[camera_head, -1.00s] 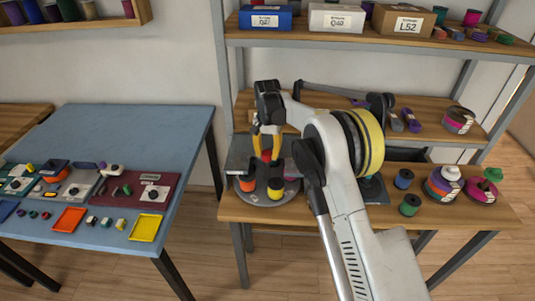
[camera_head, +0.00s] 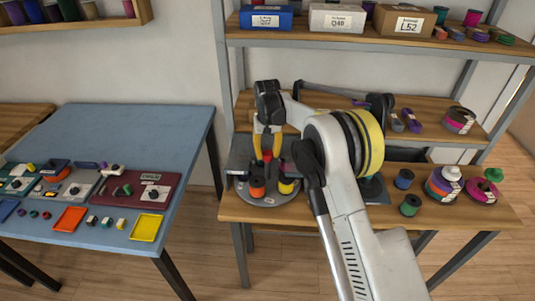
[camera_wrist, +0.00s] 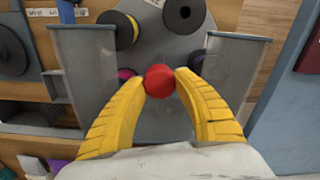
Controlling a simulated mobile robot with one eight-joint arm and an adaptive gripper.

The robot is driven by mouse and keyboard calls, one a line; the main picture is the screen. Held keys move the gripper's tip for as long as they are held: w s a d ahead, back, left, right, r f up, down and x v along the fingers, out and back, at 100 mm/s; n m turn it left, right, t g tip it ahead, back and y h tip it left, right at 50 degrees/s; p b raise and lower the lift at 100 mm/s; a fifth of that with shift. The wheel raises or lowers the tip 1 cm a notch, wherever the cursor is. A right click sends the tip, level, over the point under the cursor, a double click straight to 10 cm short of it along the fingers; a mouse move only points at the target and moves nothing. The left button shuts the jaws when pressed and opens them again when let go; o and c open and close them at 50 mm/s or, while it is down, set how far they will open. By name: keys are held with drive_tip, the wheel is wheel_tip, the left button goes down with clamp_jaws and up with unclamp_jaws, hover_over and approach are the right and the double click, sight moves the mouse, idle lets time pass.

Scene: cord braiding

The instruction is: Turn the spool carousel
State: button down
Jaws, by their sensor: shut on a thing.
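The spool carousel (camera_head: 270,200) is a grey round disc on the shelf's wooden worktop; it also shows in the wrist view (camera_wrist: 150,48). An orange spool (camera_head: 257,188) and a yellow spool (camera_head: 286,186) stand on its front side. The wrist view shows a dark-ended spool with a yellow edge (camera_wrist: 117,31), another dark-ended spool (camera_wrist: 183,15) and a bit of magenta (camera_wrist: 125,74). My gripper (camera_wrist: 160,83) has its two yellow fingers shut on a red round knob (camera_wrist: 159,80) above the disc. The fingers touch the knob on both sides.
Grey upright panels flank the carousel, left (camera_wrist: 86,70) and right (camera_wrist: 232,68) in the wrist view. Loose spools (camera_head: 410,205) stand on the worktop to the right. A blue table (camera_head: 140,130) with trays stands left.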

drive_tip(key=shift+n, duration=2.2)
drive_tip(key=shift+s+a+n, duration=0.1)
drive_tip(key=shift+n, duration=2.3)
drive_tip(key=shift+s+n, duration=0.1)
drive_tip(key=shift+n, duration=4.5)
drive_tip(key=c, duration=0.9)
unclamp_jaws()
